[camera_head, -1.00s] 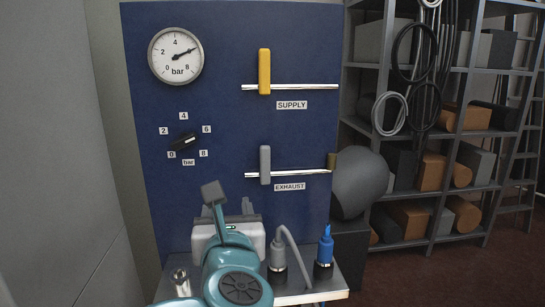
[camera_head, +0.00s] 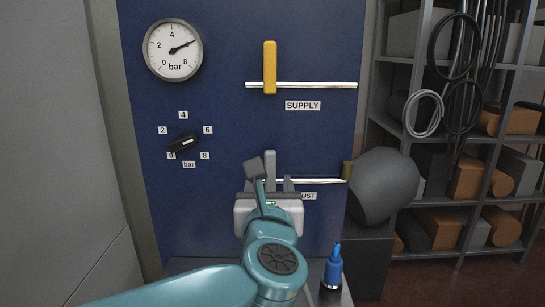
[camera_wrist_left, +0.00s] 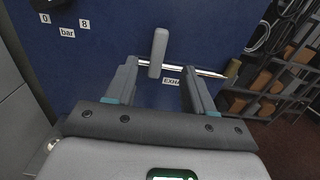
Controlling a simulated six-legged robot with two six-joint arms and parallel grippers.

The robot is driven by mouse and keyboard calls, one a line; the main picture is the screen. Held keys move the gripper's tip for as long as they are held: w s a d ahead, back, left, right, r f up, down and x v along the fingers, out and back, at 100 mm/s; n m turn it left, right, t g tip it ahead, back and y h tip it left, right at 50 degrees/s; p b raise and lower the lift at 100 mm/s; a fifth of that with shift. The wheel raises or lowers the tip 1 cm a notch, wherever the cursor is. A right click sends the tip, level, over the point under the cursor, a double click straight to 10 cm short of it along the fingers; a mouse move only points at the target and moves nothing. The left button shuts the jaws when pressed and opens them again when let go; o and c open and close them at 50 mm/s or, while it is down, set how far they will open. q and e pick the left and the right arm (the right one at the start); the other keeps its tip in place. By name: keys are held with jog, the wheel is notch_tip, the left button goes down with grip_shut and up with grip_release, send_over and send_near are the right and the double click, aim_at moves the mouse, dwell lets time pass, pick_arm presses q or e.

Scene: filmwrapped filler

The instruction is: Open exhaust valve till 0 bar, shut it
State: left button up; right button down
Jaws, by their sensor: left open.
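The grey exhaust valve handle (camera_head: 270,160) stands upright across its horizontal pipe (camera_head: 325,180); the left arm partly hides it in the head view. The handle also shows in the left wrist view (camera_wrist_left: 158,50). My left gripper (camera_head: 270,186) is open in front of it. In the left wrist view my left gripper (camera_wrist_left: 160,72) has one finger to each side of the handle, seemingly without touching it. The round gauge (camera_head: 172,50) has its needle pointing up right, near 6 bar. My right gripper is not in view.
The yellow supply handle (camera_head: 270,66) stands upright across its pipe above. A black knob (camera_head: 183,143) sits on the blue panel at left. A blue-topped fitting (camera_head: 333,266) stands on the ledge below. A dark grey rounded tank (camera_head: 384,186) and shelves are at right.

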aim_at(270, 161)
pick_arm(q)
jog(key=w+p, duration=0.3)
jog(key=w, duration=0.7)
jog(key=shift+w+r, duration=0.1)
jog(key=shift+w, duration=0.15)
jog(key=shift+w+d+p, duration=0.1)
jog(key=shift+w+p, duration=0.2)
jog(key=shift+w, duration=0.25)
grip_shut()
